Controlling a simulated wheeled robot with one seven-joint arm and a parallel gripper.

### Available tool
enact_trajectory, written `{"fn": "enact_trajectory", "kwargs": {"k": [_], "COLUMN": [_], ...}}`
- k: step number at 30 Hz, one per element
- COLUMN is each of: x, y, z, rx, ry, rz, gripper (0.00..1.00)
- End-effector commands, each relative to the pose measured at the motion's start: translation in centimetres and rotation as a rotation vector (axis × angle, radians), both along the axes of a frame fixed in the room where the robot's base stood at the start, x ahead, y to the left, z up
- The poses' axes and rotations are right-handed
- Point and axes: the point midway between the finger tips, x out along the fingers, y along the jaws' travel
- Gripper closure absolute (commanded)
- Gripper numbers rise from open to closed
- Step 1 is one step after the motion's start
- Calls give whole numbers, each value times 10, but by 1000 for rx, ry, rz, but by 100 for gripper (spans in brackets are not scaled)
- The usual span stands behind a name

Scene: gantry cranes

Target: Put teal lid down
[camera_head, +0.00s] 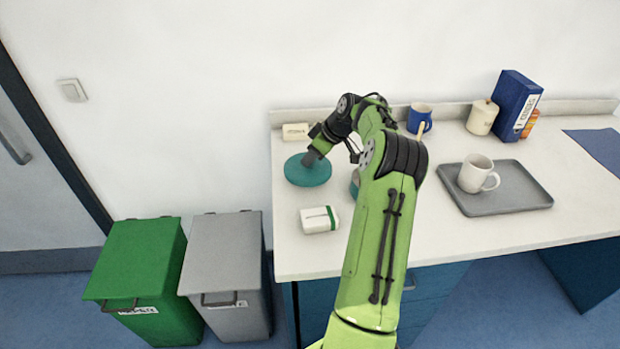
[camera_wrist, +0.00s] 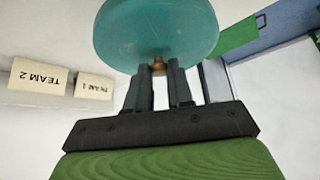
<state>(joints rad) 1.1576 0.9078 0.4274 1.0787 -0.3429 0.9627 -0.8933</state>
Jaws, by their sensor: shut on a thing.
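The teal lid (camera_head: 306,172) is a round disc near the left end of the counter in the head view. It fills the top of the wrist view (camera_wrist: 155,30), with a small brass-coloured knob (camera_wrist: 157,65) facing my gripper. My gripper (camera_wrist: 158,72) is shut on that knob, one finger on each side. In the head view my gripper (camera_head: 311,157) reaches the lid from above right. I cannot tell whether the lid touches the counter. A teal object (camera_head: 354,186) shows partly behind my arm; most of it is hidden.
A grey tray (camera_head: 520,193) with a white mug (camera_head: 474,174) is right of my arm. A blue mug (camera_head: 418,117) stands behind. The counter's left edge is close.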

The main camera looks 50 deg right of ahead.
Motion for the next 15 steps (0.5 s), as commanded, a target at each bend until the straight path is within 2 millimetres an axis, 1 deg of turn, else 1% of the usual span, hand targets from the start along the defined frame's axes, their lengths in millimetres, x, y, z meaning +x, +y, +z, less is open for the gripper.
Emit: {"fn": "enact_trajectory", "kwargs": {"k": [1,5,6,9,11,15], "x": [0,0,0,0,1,0], "y": [0,0,1,1,0,0], "z": [-8,-28,-37,-56,-58,-57], "rx": [1,0,2,2,-1,-1], "ry": [1,2,3,2,0,0], "rz": [0,-2,-2,-1,-3,-3], "gripper": [100,100,100,100,100,100]}}
